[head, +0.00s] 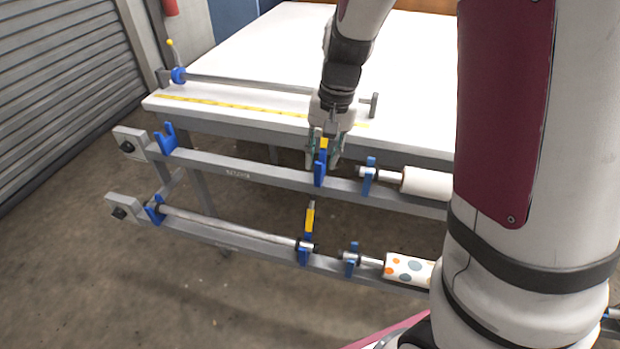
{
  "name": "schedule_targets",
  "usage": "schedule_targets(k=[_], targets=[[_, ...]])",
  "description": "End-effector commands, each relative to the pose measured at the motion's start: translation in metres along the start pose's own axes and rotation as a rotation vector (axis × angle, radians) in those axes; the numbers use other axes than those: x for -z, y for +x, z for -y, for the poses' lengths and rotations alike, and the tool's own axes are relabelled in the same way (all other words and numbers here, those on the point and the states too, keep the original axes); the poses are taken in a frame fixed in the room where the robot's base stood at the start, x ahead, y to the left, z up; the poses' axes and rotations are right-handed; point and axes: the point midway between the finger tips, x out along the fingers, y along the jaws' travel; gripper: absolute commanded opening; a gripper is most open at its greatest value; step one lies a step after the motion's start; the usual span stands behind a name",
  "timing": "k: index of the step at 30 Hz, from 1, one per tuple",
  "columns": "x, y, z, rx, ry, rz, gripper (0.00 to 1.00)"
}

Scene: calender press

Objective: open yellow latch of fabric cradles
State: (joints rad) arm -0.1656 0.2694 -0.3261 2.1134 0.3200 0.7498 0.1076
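The upper fabric cradle (319,174) is a blue bracket on the upper grey rail, and its yellow latch (323,144) shows at its top. My gripper (324,158) points down over this latch, with one finger on each side of it. The fingers stand apart and look open; whether they touch the latch is hard to tell. The lower cradle (304,255) is on the lower rail, with a metal rod at it. Its yellow latch (310,217) stands upright, clear of my gripper. My wrist and fingers partly hide the upper latch.
The white press table (230,60) lies behind the rails, with a metal bar (270,88) along its front. A white roll (425,183) and a dotted fabric roll (408,269) sit at right, partly hidden by my arm. Open floor (60,270) lies at left.

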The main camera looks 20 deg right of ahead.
Motion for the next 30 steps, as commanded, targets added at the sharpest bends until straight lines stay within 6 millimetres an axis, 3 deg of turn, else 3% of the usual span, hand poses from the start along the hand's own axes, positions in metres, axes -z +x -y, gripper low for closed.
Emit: schedule_targets(k=[5,21,30], targets=[[0.000,0.017,0.000,-0.002,0.002,0.004,0.30],[-0.001,0.115,-0.001,-0.003,0.003,0.005,0.30],[-0.001,0.137,-0.001,-0.001,0.001,0.002,0.30]])
